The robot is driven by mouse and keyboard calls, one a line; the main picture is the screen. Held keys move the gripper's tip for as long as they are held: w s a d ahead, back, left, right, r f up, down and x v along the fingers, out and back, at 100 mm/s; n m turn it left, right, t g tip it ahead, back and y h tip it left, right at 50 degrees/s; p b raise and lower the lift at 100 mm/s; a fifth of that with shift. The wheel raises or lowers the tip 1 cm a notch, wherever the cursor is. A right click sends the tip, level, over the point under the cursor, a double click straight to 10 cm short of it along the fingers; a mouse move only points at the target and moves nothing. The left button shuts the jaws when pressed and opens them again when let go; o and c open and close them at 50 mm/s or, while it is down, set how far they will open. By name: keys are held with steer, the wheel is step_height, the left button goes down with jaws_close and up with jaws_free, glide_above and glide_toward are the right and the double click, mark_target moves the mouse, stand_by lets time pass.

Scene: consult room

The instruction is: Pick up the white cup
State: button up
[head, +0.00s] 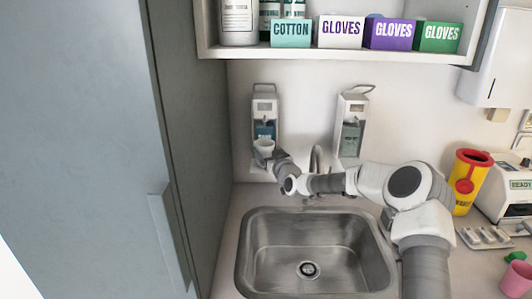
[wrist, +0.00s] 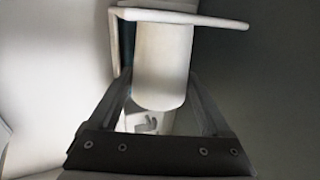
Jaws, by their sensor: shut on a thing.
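The white cup (head: 264,146) is in the head view just below the left wall dispenser (head: 265,108), in front of its lower part. My gripper (head: 268,157) is at the cup, with my arm reaching in from the right above the sink. In the wrist view the white cup (wrist: 162,70) fills the space between the two fingers of my gripper (wrist: 160,85), which are shut on it. A pale flat bar crosses above the cup in that view. The cup's far side is hidden, and I cannot tell whether it touches the dispenser.
A second dispenser (head: 350,125) hangs to the right, with a faucet (head: 316,158) between. The steel sink (head: 255,262) lies below. A tall grey cabinet (head: 100,130) stands close on the left. A shelf (head: 340,54) with boxes is above. A yellow-red bin (head: 465,190) stands right.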

steer(key=shift+r+b, duration=0.35)
steer(key=shift+r, duration=1.2)
steer(key=shift+s+d+r, duration=0.1)
steer(key=shift+s, duration=0.2)
steer(key=b+v, duration=0.2)
steer(key=v, duration=1.5)
steer(key=shift+s+b, duration=0.15)
steer(key=shift+b, duration=0.15)
steer(key=shift+s, duration=0.1)
